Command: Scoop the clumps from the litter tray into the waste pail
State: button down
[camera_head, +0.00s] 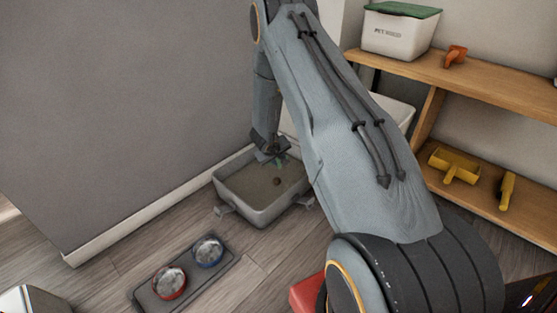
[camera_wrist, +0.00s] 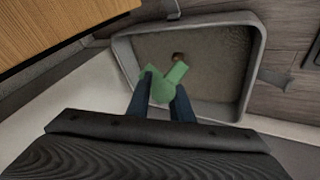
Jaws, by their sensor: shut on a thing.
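The grey litter tray (camera_head: 258,214) stands on the floor against the wall and holds sandy litter. A small dark brown clump (camera_head: 277,181) lies on the litter; it also shows in the wrist view (camera_wrist: 178,57). My gripper (camera_head: 271,153) is over the far part of the tray. In the wrist view its dark fingers (camera_wrist: 163,86) are shut on a green scoop (camera_wrist: 171,77), which reaches over the litter just short of the clump. Most of the scoop is hidden in the head view. I cannot tell which container is the waste pail.
A dark mat with a red bowl (camera_head: 170,282) and a blue bowl (camera_head: 208,251) lies in front of the tray. Wooden shelves (camera_head: 470,90) at right hold a green-lidded white box (camera_head: 398,38) and yellow tools (camera_head: 455,164). A red object (camera_head: 305,293) is partly hidden by my arm.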

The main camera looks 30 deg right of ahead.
jog(key=w+d+f+b, duration=0.1)
jog(key=w+f+b, duration=0.1)
jog(key=f+b, duration=0.7)
jog(key=w+d+f+b, duration=0.1)
jog(key=w+f+b, duration=0.2)
jog(key=f+b, duration=0.7)
jog(key=r+p, duration=1.2)
jog(key=r, duration=0.1)
jog(key=r+p, duration=0.6)
jog(key=shift+s+r, duration=0.25)
jog(key=shift+r, duration=0.05)
